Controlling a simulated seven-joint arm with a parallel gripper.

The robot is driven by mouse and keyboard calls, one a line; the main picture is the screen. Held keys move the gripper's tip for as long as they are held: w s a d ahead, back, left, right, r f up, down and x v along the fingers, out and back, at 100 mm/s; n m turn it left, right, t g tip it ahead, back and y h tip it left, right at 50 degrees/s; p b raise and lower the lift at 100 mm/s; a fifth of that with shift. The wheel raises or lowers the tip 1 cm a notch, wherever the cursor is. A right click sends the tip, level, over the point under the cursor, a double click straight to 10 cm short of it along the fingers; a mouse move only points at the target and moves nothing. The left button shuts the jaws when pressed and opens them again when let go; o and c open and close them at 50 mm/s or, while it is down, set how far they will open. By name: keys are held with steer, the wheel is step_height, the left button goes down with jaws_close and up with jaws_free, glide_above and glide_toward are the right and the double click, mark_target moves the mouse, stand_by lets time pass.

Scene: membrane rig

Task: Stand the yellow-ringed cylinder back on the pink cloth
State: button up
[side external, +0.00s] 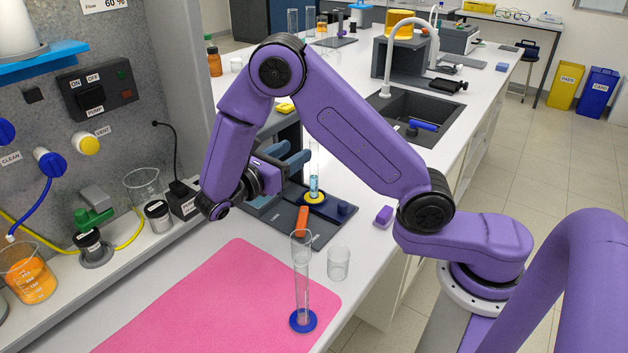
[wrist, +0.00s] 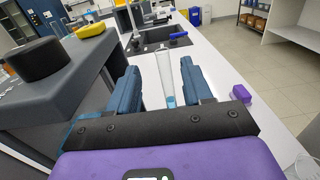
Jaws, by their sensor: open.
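The yellow-ringed cylinder (side external: 314,181) is clear, holds some blue liquid and stands upright on a dark grey platform (side external: 327,229), off the cloth. Its yellow ring (side external: 313,197) is at the foot. My gripper (side external: 301,162) is open beside it, with blue fingers pointing towards it. In the wrist view the clear cylinder (wrist: 166,68) shows between the two open fingers of my gripper (wrist: 160,72); I cannot tell whether either touches it. The pink cloth (side external: 215,300) lies flat at the front of the bench, with much of it bare.
A taller clear cylinder with a blue foot (side external: 302,320) stands at the cloth's right side. An empty beaker (side external: 338,263) stands close to it. An orange block (side external: 303,221) lies on the platform, and a purple block (side external: 383,215) is near the bench edge.

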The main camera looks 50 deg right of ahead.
mark_target(311, 144)
steer(key=shift+s+d+f, duration=0.1)
steer(key=shift+s+d, duration=0.05)
steer(key=shift+d, duration=1.8)
steer(key=shift+s+d+f, duration=0.1)
steer(key=shift+d, duration=1.85)
steer(key=shift+c, duration=0.3)
jaws_close()
